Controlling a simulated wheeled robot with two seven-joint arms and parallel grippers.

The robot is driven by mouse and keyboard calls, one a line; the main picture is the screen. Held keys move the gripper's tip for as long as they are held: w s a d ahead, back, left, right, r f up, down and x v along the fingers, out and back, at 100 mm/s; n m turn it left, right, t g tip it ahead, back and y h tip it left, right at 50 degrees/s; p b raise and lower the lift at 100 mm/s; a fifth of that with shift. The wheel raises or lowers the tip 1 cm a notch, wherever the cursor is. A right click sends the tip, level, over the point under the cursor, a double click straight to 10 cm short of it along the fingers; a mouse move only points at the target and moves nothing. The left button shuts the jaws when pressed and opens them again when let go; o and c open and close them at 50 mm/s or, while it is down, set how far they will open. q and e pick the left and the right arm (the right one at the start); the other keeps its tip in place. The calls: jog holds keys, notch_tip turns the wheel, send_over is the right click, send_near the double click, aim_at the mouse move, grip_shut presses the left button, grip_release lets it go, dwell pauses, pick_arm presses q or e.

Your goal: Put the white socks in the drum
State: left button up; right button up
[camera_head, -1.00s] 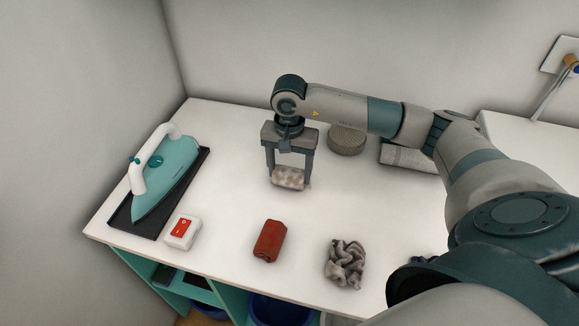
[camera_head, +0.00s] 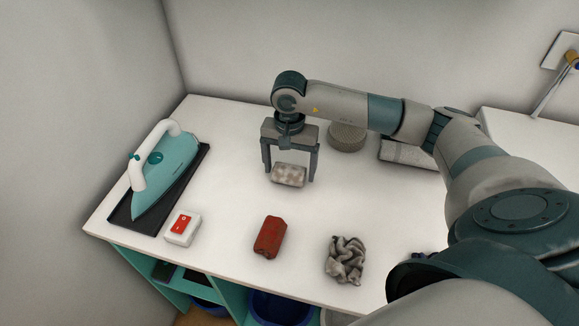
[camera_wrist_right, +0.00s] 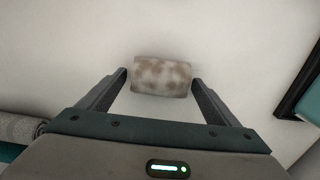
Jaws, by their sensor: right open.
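A rolled, mottled off-white and grey-brown bundle (camera_head: 288,175), which looks like the white socks, lies on the white counter. My right gripper (camera_head: 290,173) is above it, pointing down, with its jaws open and one finger on each side. In the right wrist view the bundle (camera_wrist_right: 161,76) sits between the open fingertips (camera_wrist_right: 160,80); whether either finger touches it is hard to tell. The drum is not seen in these views. My left gripper is not in view.
A teal iron (camera_head: 168,170) stands on a dark tray at the left. A white box with a red face (camera_head: 182,228), a red roll (camera_head: 269,237) and a crumpled grey cloth (camera_head: 346,260) lie along the front. A round woven tin (camera_head: 347,137) and grey roll (camera_head: 405,154) are behind.

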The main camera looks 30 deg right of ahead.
aim_at(289, 166)
jog(key=shift+r+b, duration=0.3)
notch_tip(289, 166, up, 10)
jog(key=b, duration=0.4)
jog(key=shift+r, duration=0.8)
jog(key=shift+o, duration=0.5)
jog(key=shift+b, duration=0.3)
jog(key=r, duration=0.1)
jog(key=r+b, duration=0.1)
jog(key=r, duration=0.1)
jog(key=shift+w+a+r+b, duration=0.2)
jog(key=shift+a+r+b, duration=0.1)
jog(key=shift+r+b, duration=0.1)
jog(key=shift+f, duration=0.1)
